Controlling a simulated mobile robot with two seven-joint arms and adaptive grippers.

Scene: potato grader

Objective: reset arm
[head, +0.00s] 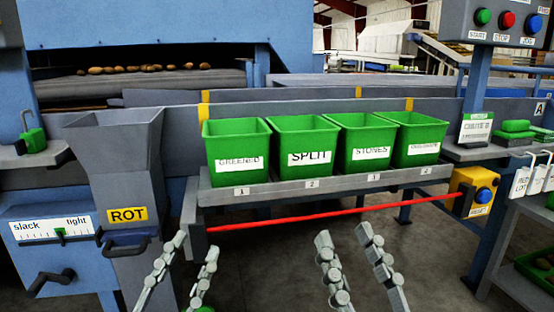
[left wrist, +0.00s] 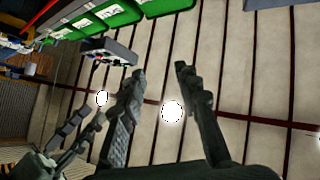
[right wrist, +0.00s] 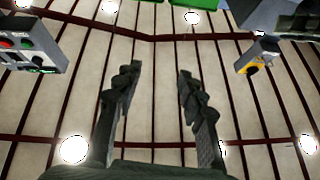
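My left gripper (head: 194,246) is in the lower left middle of the head view, in front of the bin shelf and below the red cord. Its two fingers stand apart with nothing between them, as the left wrist view (left wrist: 158,75) also shows. My right gripper (head: 343,236) is to its right at about the same height. Its fingers are also apart and empty, and they show against the ceiling in the right wrist view (right wrist: 156,78). Both grippers point upward, clear of the bins.
Green bins labelled GREENED (head: 237,148), SPLIT (head: 309,146), STONES (head: 367,143) and a fourth stand on a grey shelf (head: 330,184). A red cord (head: 330,213) runs below it. A grey ROT chute (head: 127,180) stands left; a yellow button box (head: 475,191) is right.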

